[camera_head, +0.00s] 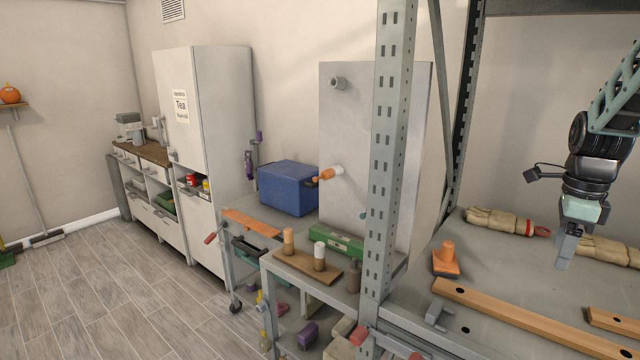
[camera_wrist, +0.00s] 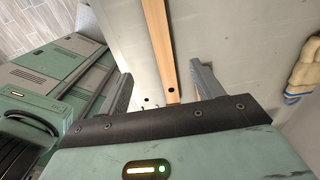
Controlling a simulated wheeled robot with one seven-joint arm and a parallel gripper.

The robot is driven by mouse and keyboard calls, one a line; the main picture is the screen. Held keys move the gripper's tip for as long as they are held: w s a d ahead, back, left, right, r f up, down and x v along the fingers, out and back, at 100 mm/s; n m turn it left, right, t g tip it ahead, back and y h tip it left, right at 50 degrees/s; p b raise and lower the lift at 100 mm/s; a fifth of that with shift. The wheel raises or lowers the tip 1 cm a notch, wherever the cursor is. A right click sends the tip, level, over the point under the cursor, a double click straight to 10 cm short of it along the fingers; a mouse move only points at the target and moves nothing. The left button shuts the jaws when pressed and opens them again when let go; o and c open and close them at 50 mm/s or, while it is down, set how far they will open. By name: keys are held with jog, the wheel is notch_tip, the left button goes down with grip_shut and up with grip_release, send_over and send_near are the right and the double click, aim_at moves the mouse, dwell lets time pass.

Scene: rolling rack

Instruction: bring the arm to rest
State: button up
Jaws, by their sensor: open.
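My gripper (camera_head: 567,247) hangs at the right of the head view, pointing down above the grey shelf (camera_head: 520,285) of the rack. In the wrist view its two fingers (camera_wrist: 160,82) stand wide apart with nothing between them but the view of the shelf and a wooden bar (camera_wrist: 163,45) below. The gripper is open and empty. My arm comes in from the upper right of the head view.
Near the gripper are rolled beige bundles (camera_head: 495,221), an orange-topped tool (camera_head: 446,262) and a long wooden bar (camera_head: 520,318). A perforated grey post (camera_head: 388,150) stands left of them. A cart (camera_head: 300,268) with a blue box (camera_head: 289,187) is further left. The floor (camera_head: 110,300) is clear.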

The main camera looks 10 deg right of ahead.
jog(key=a+f+n+y+b, duration=0.1)
jog(key=a+f+n+b, duration=0.15)
jog(key=a+n, duration=1.7)
jog(key=s+a+f+n, duration=0.2)
jog(key=s+a+n, duration=0.6)
jog(key=a, duration=0.2)
jog(key=s+a+f+n+b, duration=0.1)
jog(key=s+a+f+n, duration=0.1)
jog(key=s+a+n, duration=0.6)
jog(key=s+a, duration=0.1)
jog(key=a, duration=0.2)
